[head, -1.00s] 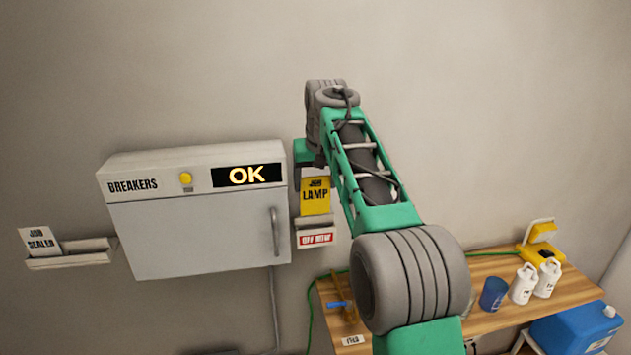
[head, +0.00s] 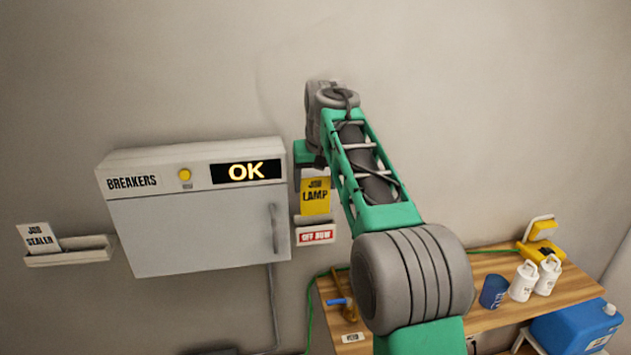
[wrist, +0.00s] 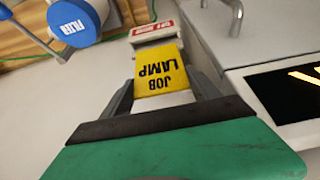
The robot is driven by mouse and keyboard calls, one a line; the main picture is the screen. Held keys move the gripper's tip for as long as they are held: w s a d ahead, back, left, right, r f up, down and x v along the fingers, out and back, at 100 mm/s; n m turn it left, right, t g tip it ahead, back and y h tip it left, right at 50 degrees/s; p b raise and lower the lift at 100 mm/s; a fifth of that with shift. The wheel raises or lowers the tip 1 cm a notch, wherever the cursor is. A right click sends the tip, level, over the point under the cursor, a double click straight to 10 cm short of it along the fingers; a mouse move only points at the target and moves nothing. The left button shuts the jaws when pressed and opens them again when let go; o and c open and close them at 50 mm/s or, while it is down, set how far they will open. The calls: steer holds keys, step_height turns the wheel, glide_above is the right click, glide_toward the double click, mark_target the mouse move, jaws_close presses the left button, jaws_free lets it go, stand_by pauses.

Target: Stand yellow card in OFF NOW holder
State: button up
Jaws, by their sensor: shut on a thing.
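The yellow card (head: 315,196), marked JOB LAMP, is upright at the OFF NOW holder (head: 316,236) on the wall, right of the breaker box. Its lower edge meets the holder's top; how deep it sits inside I cannot tell. My gripper (wrist: 158,98) is shut on the card's upper part, with a dark finger on each side in the wrist view. In that view the card (wrist: 161,72) appears upside down, and the holder (wrist: 153,32) lies just beyond it. In the head view my arm hides most of the gripper.
The breaker box (head: 200,235) with a lit OK display stands close left of the holder. A white SEALER card (head: 38,237) is in a wall holder (head: 75,256) at far left. A wooden bench (head: 500,295) with bottles and a blue cup (head: 494,291) is below right.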

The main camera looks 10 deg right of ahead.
mark_target(315, 200)
steer(key=shift+f+b, duration=1.1)
steer(key=shift+f, duration=0.65)
steer(key=shift+f+b, duration=0.4)
steer(key=shift+f, duration=0.3)
steer(key=o, duration=1.4)
steer(key=shift+o, duration=0.2)
